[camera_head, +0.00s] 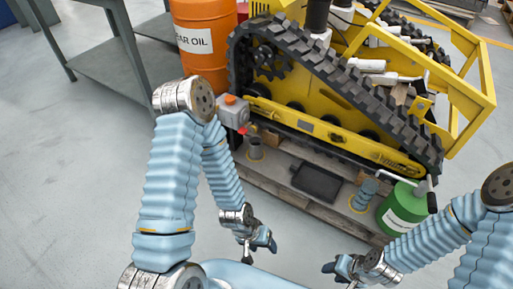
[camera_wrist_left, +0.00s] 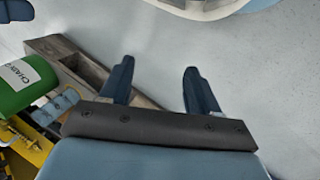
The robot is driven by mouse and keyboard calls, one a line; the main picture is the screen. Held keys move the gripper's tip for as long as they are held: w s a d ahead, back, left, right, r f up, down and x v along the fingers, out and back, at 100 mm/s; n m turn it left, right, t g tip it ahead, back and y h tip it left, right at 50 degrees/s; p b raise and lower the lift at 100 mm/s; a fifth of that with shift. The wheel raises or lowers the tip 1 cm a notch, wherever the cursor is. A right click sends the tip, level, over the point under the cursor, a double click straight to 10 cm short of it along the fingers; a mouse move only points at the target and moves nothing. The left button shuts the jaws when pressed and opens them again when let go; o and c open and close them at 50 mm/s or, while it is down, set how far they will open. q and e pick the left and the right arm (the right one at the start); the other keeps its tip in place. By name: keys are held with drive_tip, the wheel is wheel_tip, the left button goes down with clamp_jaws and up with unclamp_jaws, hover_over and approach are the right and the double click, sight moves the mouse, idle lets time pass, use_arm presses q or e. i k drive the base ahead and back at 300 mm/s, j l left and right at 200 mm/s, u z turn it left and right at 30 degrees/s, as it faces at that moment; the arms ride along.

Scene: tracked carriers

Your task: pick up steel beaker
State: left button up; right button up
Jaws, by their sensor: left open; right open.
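A small grey metallic cup (camera_head: 255,148), which looks like the steel beaker, stands upright on the wooden pallet (camera_head: 289,191) in front of the yellow tracked machine. It is small in the head view, and I do not make it out in the left wrist view. My left gripper (camera_head: 258,249) is in front of and below the pallet, apart from the cup. In the left wrist view its two fingers (camera_wrist_left: 158,66) are spread, with nothing between them. My right gripper (camera_head: 333,275) is open at the bottom of the head view, with nothing seen in it.
On the pallet are a dark tray (camera_head: 316,182), a blue-grey ribbed cylinder (camera_head: 364,196) and a green can (camera_head: 402,209). The yellow tracked machine (camera_head: 340,110) stands behind. An orange drum (camera_head: 205,45) and a grey table (camera_head: 122,68) are at left. Floor at left is clear.

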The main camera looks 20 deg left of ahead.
sight(255, 143)
drive_tip(key=z, duration=0.35)
drive_tip(key=k+j+z, duration=0.15)
drive_tip(key=j+z, duration=0.2)
drive_tip(key=k+j+z, duration=0.15)
drive_tip(key=j+z, duration=0.2)
drive_tip(key=k+j+z, duration=0.2)
drive_tip(key=z, duration=0.15)
drive_tip(key=k+j, duration=0.2)
drive_tip(key=j, duration=0.2)
drive_tip(key=k+j, duration=0.2)
drive_tip(key=j, duration=0.2)
drive_tip(key=i+j, duration=0.2)
drive_tip(key=j, duration=0.15)
